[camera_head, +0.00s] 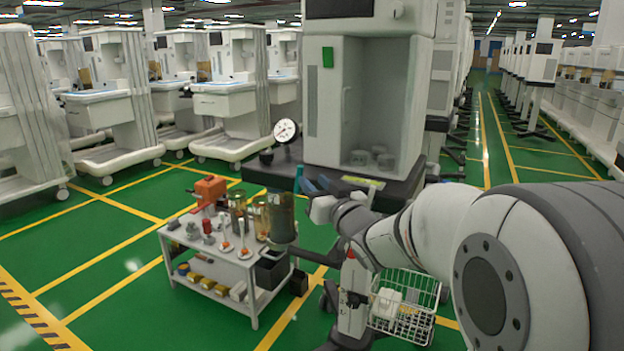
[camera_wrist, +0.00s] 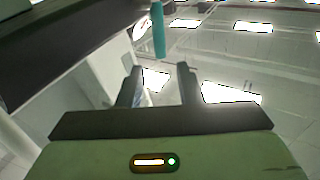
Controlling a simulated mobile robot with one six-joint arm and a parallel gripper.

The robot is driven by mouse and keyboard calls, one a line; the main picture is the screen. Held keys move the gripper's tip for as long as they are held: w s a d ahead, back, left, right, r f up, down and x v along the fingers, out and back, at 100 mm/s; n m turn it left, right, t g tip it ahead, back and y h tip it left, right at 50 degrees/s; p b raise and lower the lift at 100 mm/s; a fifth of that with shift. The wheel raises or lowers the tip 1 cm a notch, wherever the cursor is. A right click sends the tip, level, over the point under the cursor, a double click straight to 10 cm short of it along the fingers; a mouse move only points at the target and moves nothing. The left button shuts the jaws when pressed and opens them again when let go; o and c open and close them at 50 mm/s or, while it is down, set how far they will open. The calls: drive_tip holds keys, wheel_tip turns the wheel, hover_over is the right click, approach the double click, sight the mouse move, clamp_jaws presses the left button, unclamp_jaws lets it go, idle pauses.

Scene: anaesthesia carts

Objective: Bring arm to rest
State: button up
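My arm reaches from the right edge of the head view toward the nearest anaesthesia cart (camera_head: 366,90). My gripper (camera_head: 314,188) is in front of that cart's dark lower shelf and is small and partly hidden by my wrist. In the wrist view, the two dark fingers of my gripper (camera_wrist: 160,84) stand apart with nothing between them. A thin blue piece (camera_head: 298,179) shows by the gripper in the head view.
A white trolley (camera_head: 222,262) with tools and canisters stands below left of the gripper. A wire basket (camera_head: 404,310) sits below my arm. A round gauge (camera_head: 286,130) is at the cart's left side. Green aisle floor (camera_head: 495,140) is clear at the back right.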

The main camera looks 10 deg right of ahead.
drive_tip(key=s+d+r+m+g+h+p, duration=0.3)
drive_tip(key=s+d+r+g+h+p, duration=0.35)
drive_tip(key=p, duration=1.15)
drive_tip(key=s+a+r+g+p, duration=0.1)
drive_tip(key=s+r+g+p, duration=0.3)
drive_tip(key=s+p, duration=0.3)
drive_tip(key=s+a+r+g+p, duration=0.2)
drive_tip(key=s+p, duration=0.6)
drive_tip(key=s, duration=0.8)
wheel_tip(320, 180, up, 2)
drive_tip(key=g, duration=0.3)
drive_tip(key=shift+s+a+r+p, duration=0.15)
drive_tip(key=shift+s+a+p, duration=0.05)
drive_tip(key=shift+p, duration=0.1)
drive_tip(key=shift+g, duration=0.25)
drive_tip(key=shift+c, duration=0.2)
